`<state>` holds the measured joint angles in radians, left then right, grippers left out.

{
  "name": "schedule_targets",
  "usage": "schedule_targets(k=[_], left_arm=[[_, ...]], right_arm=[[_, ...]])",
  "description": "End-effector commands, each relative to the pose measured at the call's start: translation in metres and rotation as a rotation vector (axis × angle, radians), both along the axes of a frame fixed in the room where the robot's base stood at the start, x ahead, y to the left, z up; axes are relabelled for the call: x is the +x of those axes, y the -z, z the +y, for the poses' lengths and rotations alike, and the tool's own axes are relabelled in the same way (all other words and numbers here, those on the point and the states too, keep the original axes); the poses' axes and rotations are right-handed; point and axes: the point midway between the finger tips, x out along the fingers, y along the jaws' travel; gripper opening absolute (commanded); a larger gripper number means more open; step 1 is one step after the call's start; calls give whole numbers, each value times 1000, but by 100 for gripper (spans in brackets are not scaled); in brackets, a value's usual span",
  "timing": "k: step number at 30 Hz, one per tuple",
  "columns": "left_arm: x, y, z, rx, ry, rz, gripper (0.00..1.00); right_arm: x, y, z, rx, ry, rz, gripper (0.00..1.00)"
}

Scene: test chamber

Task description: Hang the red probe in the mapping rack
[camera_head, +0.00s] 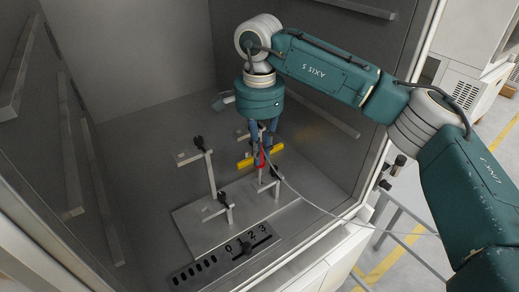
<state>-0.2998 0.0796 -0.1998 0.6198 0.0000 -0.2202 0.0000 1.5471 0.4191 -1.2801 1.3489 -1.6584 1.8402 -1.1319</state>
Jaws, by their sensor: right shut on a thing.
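The red probe (262,159) shows as a small red piece low between my right gripper's fingers, by a yellow bar (246,163). My right gripper (262,148) points down inside the chamber and is shut on the probe. The fingers hide most of the probe. The mapping rack (191,220) is a grey plate on the chamber floor with thin upright posts and black clips, one at the tall left post (199,143) and one on a short front post (222,198). The probe is at the rack's right rear post; I cannot tell whether it touches. My left gripper is not in view.
A thin pale cable (330,213) runs from the probe area over the chamber's front edge to the right. A dark panel (225,259) marked with numbers, with a black knob, lies in front of the rack. Chamber walls close in left and behind; floor left of the rack is clear.

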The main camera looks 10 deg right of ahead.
Motion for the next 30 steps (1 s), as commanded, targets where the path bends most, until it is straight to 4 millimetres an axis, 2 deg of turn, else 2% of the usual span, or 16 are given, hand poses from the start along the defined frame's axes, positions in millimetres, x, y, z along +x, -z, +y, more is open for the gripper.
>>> schedule_targets(k=[30], left_arm=[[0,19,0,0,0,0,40]], right_arm=[[0,27,0,0,0,0,0]])
